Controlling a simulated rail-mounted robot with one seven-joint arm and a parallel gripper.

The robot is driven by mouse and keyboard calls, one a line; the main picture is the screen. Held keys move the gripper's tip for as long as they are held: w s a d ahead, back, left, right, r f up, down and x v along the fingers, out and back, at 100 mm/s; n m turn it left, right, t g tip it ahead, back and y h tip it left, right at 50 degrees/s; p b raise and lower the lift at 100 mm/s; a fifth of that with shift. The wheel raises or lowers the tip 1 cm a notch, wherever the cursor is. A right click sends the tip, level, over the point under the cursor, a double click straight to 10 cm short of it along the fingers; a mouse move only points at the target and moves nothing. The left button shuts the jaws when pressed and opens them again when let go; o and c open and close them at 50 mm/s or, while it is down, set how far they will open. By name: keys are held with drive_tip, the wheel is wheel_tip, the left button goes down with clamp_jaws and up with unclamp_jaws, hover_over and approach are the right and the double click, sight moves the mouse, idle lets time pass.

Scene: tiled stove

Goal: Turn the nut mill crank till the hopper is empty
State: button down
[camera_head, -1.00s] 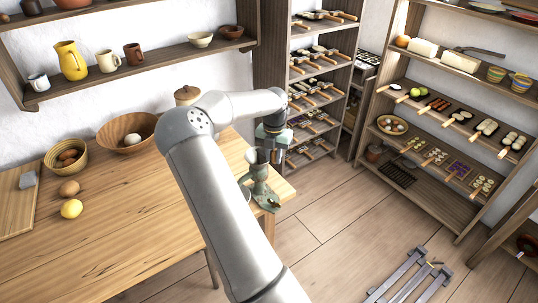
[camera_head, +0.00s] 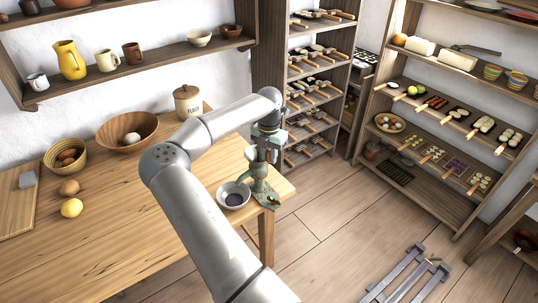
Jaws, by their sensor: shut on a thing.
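The green nut mill (camera_head: 262,192) stands at the right end of the wooden table, at its edge. My gripper (camera_head: 267,157) is at the top of the mill, shut on the crank, which is mostly hidden by the gripper. The hopper and what is in it cannot be made out behind my gripper and wrist. A pale bowl (camera_head: 233,203) with something dark inside stands just left of the mill's base.
The table (camera_head: 130,225) holds a lidded canister (camera_head: 188,103), a wooden bowl (camera_head: 112,127), a basket (camera_head: 52,148), a lemon (camera_head: 71,208) and a board (camera_head: 15,210). Shelves of trays stand behind and right. A grey metal frame (camera_head: 405,280) lies on the floor.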

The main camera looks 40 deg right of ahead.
drive_tip(key=shift+w+a+r, duration=0.15)
drive_tip(key=shift+w+a, duration=0.05)
drive_tip(key=shift+w, duration=0.1)
idle(0.9)
drive_tip(key=c, duration=1.2)
unclamp_jaws()
drive_tip(key=shift+m, duration=0.3)
wheel_tip(320, 180, up, 12)
